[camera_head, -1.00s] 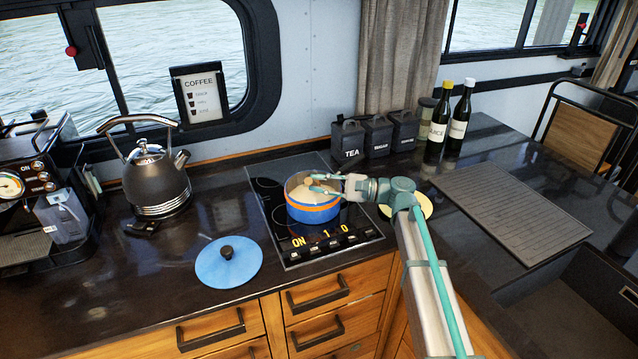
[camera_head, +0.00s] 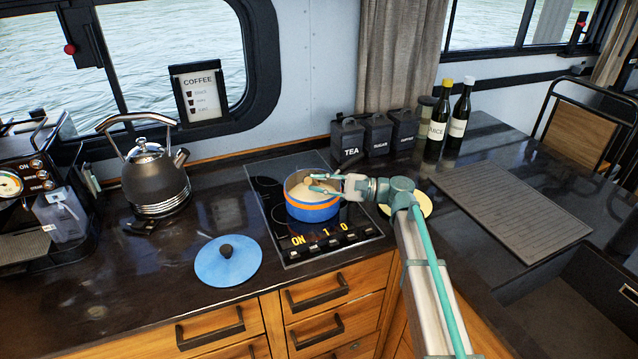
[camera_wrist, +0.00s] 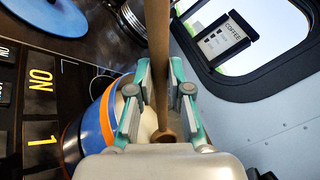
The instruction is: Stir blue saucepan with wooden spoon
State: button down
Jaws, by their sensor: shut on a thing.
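The blue saucepan (camera_head: 312,213) with an orange band stands on the cooktop, uncovered, with pale contents inside. My gripper (camera_head: 328,184) is over the pan's right side in the head view. In the wrist view my gripper (camera_wrist: 160,80) is shut on the wooden spoon (camera_wrist: 158,45), whose brown handle passes between the fingers. The saucepan (camera_wrist: 92,130) shows beside and below the fingers there.
The cooktop (camera_head: 290,254) shows a lit "ON" display. A blue lid (camera_head: 228,264) lies to its left, with a kettle (camera_head: 156,184) behind. Canisters (camera_head: 377,136) and two bottles (camera_head: 450,120) stand at the back. A yellow round item (camera_head: 424,205) is partly behind my arm.

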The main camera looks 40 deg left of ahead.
jog(key=shift+f+b, duration=0.45)
jog(key=shift+f, duration=0.6)
dwell(0.5)
jog(key=shift+r, duration=0.15)
dwell(0.3)
dwell(0.4)
